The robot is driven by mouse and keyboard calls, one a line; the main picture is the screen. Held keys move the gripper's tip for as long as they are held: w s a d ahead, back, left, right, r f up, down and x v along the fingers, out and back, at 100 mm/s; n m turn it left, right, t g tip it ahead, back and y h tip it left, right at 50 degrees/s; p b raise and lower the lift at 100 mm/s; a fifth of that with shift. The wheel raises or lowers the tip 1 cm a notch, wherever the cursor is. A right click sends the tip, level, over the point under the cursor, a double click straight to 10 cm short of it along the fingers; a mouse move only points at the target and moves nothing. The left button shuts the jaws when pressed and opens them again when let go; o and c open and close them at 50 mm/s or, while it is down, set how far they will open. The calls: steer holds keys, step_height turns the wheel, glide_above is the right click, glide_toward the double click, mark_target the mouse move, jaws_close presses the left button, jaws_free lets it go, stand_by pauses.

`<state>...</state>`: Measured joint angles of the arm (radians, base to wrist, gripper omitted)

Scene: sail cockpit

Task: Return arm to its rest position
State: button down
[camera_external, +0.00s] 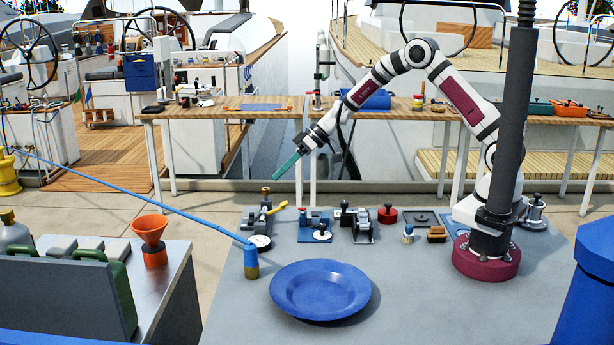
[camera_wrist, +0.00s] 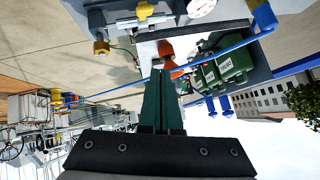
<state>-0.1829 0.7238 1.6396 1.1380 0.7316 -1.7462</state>
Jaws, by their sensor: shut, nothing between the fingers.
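My gripper (camera_external: 284,170) is at the end of my raised arm, held out to the left above the far left part of the grey work table (camera_external: 415,300). Its long green fingers point down and to the left and are shut with nothing between them. In the wrist view the fingers of my gripper (camera_wrist: 161,78) also lie together. They are clear of the table and touch nothing that I can see. My arm is bent at the elbow, high above the maroon base at the right of the table.
A blue plate (camera_external: 320,289) lies at the table's front. Deck fittings (camera_external: 345,222) line the back edge. A dark vertical pole (camera_external: 508,130) stands at right. An orange funnel (camera_external: 152,236) is on the left bench.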

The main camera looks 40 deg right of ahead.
steer(key=s+d+r+m+g+h, duration=0.1)
steer(key=s+d+r+m, duration=0.15)
steer(key=s+r, duration=0.4)
steer(key=s+d+r+m+g, duration=0.2)
steer(key=s+d+r, duration=0.15)
steer(key=s, duration=0.55)
steer(key=s+d+f+m+g+h, duration=0.1)
steer(key=s+d+m, duration=0.3)
steer(key=s, duration=0.7)
steer(key=s+d+m+h, duration=0.4)
steer(key=s+d, duration=0.5)
steer(key=s, duration=0.2)
steer(key=shift+s+f+m+g+h, duration=0.3)
steer(key=shift+s+f+m+g, duration=0.05)
steer(key=shift+s+g, duration=0.05)
